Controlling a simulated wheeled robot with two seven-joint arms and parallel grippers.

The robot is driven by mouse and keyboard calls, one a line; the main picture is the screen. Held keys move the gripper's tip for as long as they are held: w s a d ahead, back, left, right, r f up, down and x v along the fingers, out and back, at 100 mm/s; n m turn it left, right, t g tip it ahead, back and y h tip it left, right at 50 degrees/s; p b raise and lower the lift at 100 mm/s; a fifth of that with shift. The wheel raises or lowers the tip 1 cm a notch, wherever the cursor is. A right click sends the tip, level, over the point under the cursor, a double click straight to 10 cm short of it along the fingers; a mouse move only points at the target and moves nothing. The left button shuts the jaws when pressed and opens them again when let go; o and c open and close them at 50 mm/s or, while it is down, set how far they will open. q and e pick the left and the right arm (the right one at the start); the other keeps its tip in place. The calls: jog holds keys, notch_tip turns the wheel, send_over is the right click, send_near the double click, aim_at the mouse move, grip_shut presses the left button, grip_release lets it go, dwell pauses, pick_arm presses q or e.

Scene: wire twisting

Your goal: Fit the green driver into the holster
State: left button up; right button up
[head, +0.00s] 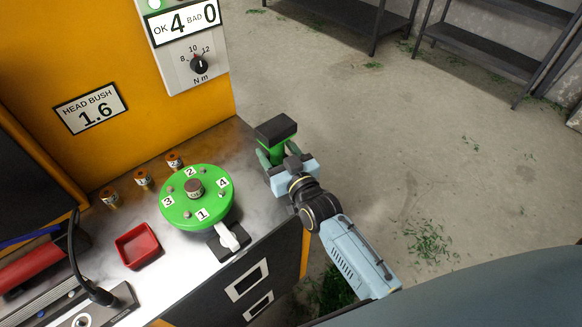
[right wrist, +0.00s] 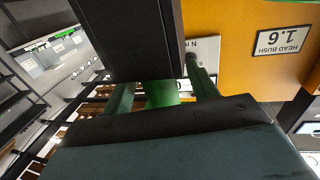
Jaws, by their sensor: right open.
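The green driver (head: 278,133) is at the right edge of the bench, with its black block-shaped end (head: 275,128) uppermost. My right gripper (head: 275,155) is at the driver, just below that black end. In the right wrist view, the two green fingers of the right gripper (right wrist: 162,88) stand apart, with the driver's green body (right wrist: 160,93) between them and its black end (right wrist: 130,40) beyond. The gripper is open. The driver's lower part is hidden behind the gripper. I cannot make out the holster or tell whether the driver sits in it. My left gripper is out of view.
A green numbered turntable (head: 206,216) stands on the metal bench beside a white-handled clamp (head: 229,237). A red tray (head: 137,245) and several small orange-brown bushes (head: 142,178) lie to the left. An orange cabinet (head: 110,50) rises behind. The floor to the right is open.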

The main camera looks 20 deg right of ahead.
jog(key=s+d, duration=0.2)
jog(key=s, duration=1)
jog(key=shift+p, duration=0.35)
jog(key=shift+a, duration=0.1)
